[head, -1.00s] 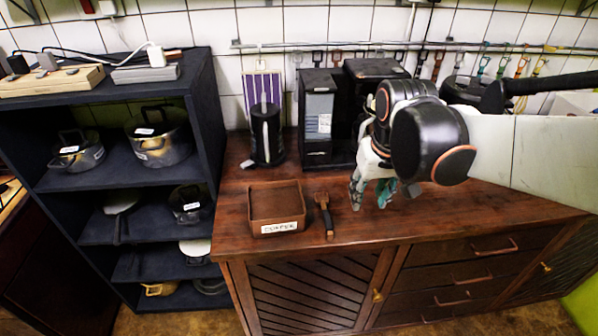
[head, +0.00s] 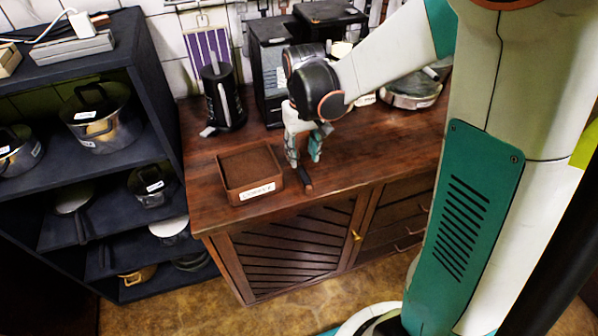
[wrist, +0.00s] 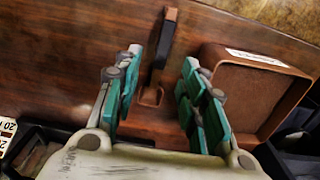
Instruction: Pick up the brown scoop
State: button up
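The brown scoop (head: 305,182) lies on the wooden counter just right of the coffee box. In the head view only its handle end shows below my gripper (head: 304,161); the rest is hidden. In the wrist view the scoop (wrist: 160,54) shows whole, with a brown handle tip, a dark middle and a square brown bowl. My gripper (wrist: 160,72) is open, its teal fingers apart on either side of the scoop in the picture. Nothing is between the fingers at their grip, and I cannot tell the exact height above the counter.
The square brown coffee box (head: 248,176) stands close left of the scoop and also shows beside the right finger in the wrist view (wrist: 262,92). A black kettle (head: 224,98) and a coffee machine (head: 268,68) stand behind. The counter's front edge is near.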

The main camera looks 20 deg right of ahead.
aim_at(302, 172)
jog(key=shift+s+a+f+b, duration=0.15)
jog(key=shift+f+b, duration=0.5)
jog(key=shift+f, duration=1.05)
jog(key=shift+s+d+f+b, duration=0.1)
jog(key=shift+f+b, duration=0.55)
jog(key=shift+f, duration=1.05)
jog(key=shift+r, duration=0.1)
jog(key=shift+c, duration=0.5)
grip_shut()
